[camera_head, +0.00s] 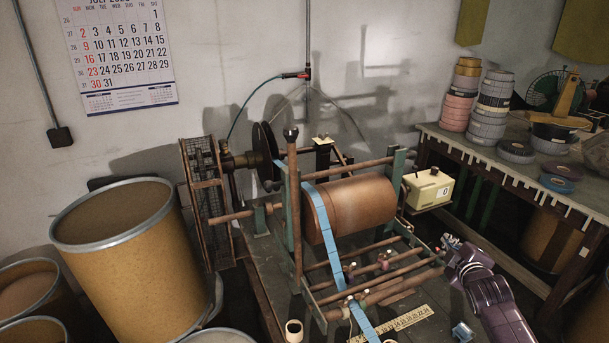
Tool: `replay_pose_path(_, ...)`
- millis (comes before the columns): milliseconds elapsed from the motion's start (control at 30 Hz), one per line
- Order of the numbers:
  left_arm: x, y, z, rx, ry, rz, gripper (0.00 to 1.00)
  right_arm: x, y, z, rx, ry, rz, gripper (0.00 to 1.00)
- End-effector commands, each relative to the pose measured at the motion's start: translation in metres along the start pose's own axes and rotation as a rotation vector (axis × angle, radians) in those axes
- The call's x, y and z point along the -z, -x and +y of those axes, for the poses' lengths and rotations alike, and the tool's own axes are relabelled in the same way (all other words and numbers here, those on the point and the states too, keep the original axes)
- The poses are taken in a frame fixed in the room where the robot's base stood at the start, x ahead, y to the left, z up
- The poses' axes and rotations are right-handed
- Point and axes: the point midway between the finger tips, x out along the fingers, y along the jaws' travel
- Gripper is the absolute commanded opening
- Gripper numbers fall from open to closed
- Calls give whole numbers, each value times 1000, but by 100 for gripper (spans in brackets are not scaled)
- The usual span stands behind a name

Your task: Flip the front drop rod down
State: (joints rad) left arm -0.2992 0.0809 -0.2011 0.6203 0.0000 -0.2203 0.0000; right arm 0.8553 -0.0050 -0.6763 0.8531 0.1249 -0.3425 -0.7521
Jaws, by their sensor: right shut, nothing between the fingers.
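The winding machine (287,235) stands in the middle with a brown drum (362,205) and a blue tape (327,232) running over it and down the front. An upright brown rod (295,215) with a black knob on top stands at the machine's left side. Several brown cross rods (372,262) span the front, below the drum. I cannot tell for sure which rod is the front drop rod. My right gripper (447,245) is shut and empty, close to the right ends of the front rods. Whether it touches one is unclear. My left gripper is out of view.
A beige counter box (428,189) is at the machine's right. A ruler (400,321) and a small roll (294,331) lie in front. Large drums (122,240) crowd the left. A side table (455,136) with tape stacks (491,105) stands right.

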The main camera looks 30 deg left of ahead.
Motion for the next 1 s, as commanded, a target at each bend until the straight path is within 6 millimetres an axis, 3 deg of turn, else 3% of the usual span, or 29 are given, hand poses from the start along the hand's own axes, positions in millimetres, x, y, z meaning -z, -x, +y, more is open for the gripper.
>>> replay_pose_path(767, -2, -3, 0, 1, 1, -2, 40, -2, -1, -7, -1, 1, 1, 0)
replay_pose_path(1000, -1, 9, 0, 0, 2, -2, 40, 4, 3, 4, -2, 1, 0, 0)
